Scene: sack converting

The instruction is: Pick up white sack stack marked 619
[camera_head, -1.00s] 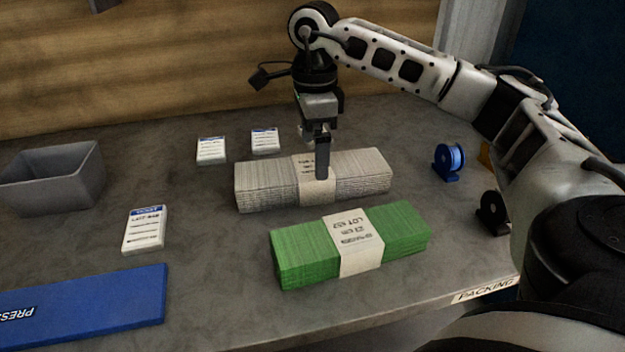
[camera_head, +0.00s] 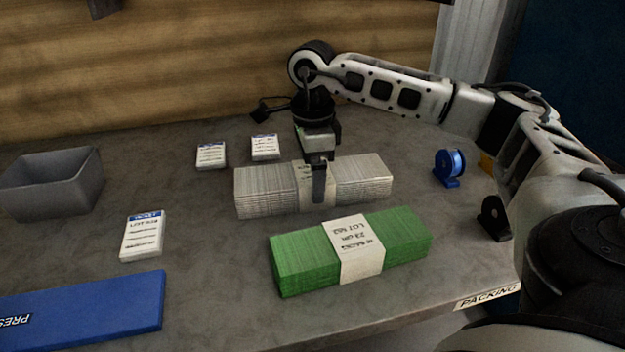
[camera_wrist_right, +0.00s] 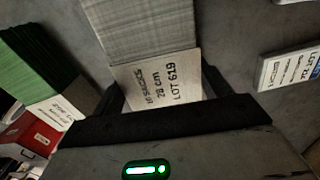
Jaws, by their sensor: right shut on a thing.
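The white sack stack (camera_head: 265,188) lies on the table behind the green stack, with a pale paper band around its middle. In the right wrist view its band (camera_wrist_right: 160,82) reads LOT 619, and the stack (camera_wrist_right: 140,28) extends away from the gripper. My right gripper (camera_head: 318,185) is over the middle of the white stack, its fingers shut on it across the band. The stack appears to rest on the table; any small gap under it cannot be told. My left gripper is not in view.
A green sack stack (camera_head: 300,262) with a paper band lies close in front. Label pads (camera_head: 142,236) lie to the left and behind. A grey bin (camera_head: 50,188), a blue PRESS board (camera_head: 80,315) and a blue spool (camera_head: 449,166) stand around.

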